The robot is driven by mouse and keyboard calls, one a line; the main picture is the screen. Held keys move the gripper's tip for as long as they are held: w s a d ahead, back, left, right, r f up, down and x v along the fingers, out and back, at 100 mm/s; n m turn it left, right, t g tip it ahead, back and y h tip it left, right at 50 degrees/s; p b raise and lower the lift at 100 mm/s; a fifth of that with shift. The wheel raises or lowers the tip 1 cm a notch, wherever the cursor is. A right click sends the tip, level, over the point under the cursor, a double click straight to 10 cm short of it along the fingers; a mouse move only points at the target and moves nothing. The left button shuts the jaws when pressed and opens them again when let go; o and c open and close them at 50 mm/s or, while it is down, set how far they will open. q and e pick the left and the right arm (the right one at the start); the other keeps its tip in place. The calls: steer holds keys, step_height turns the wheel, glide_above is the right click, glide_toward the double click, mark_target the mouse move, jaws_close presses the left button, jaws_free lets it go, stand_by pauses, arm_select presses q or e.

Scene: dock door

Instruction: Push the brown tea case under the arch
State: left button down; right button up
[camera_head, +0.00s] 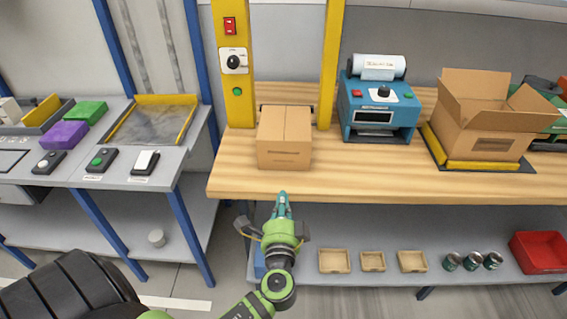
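The brown tea case (284,155) is a closed cardboard-coloured box. It sits upright on the wooden bench (350,180), in front of the opening between the two yellow posts of the arch (238,95). The arch's top is out of the picture. My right gripper does not show.
A blue label printer (378,118) and an open carton (490,110) stand right of the arch. A grey side table (180,130) is at the left. Small trays, cans and a red bin (540,252) are on the lower shelf. The bench in front of the case is clear.

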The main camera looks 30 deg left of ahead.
mark_target(284, 159)
arm_select(q)
steer(key=p+x, duration=0.3)
steer(key=x, duration=0.8)
steer(key=shift+r, duration=0.1)
steer(key=shift+w+a, duration=0.3)
steer(key=shift+w, duration=0.2)
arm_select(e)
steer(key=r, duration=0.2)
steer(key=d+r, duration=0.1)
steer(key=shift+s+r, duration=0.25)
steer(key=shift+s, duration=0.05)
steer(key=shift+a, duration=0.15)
